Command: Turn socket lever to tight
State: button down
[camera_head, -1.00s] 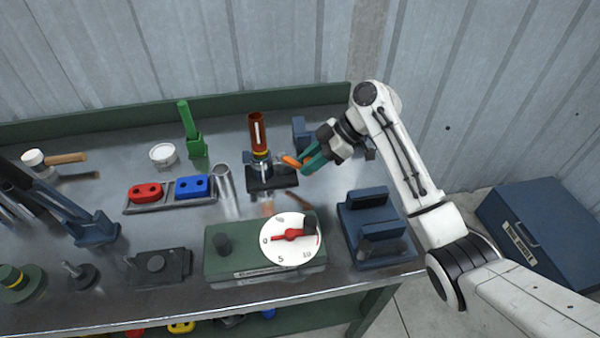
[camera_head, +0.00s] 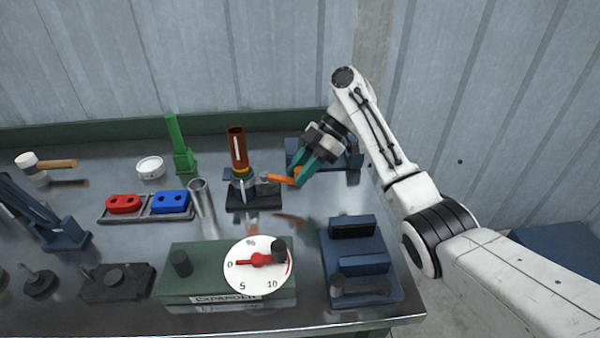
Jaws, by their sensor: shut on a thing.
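The socket stand (camera_head: 254,197) is a dark block with a brown upright tube (camera_head: 237,147) in it, a yellow band at the tube's foot. The orange socket lever (camera_head: 281,179) sticks out to the right from the stand's collar. My gripper (camera_head: 297,177), with teal fingers, is shut on the lever's outer end. The fingers hide the lever's tip. Any tight mark is too small to make out.
A green box with a white dial (camera_head: 258,265) stands in front. A blue fixture (camera_head: 360,262) is at the front right, another blue block (camera_head: 345,158) behind my gripper. Red and blue blocks in a tray (camera_head: 146,207) and a metal tube (camera_head: 201,198) stand left.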

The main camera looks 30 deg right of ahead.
jog(key=shift+w+r, duration=0.1)
jog(key=c, duration=0.8)
grip_release()
jog(key=shift+c, duration=0.2)
jog(key=v, duration=1)
jog(key=shift+d+r, duration=0.15)
jog(key=shift+d, duration=0.15)
jog(key=shift+r, duration=0.1)
